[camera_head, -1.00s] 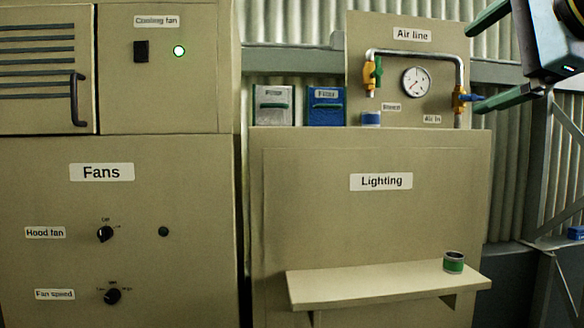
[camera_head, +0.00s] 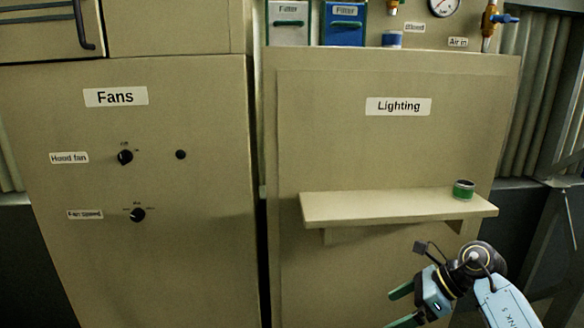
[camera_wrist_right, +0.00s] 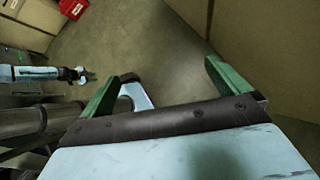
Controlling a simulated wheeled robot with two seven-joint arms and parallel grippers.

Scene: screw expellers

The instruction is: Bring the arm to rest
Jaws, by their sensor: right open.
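My right gripper (camera_head: 394,307) is at the lower right of the head view, in front of the Lighting cabinet and below its shelf (camera_head: 350,209). Its green fingers are spread apart with nothing between them. In the right wrist view the right gripper (camera_wrist_right: 160,75) also shows open and empty, with bare floor beyond it. My left gripper (camera_wrist_right: 88,77) seems to show small at the left of the wrist view; its jaws are too small to read. The left arm is not in the head view.
A green-banded can (camera_head: 463,190) stands on the shelf's right end. The Fans panel (camera_head: 150,250) with its knobs is at left. The blue-handled air valve (camera_head: 503,18) is at top right. A red box (camera_wrist_right: 72,8) lies far off in the wrist view.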

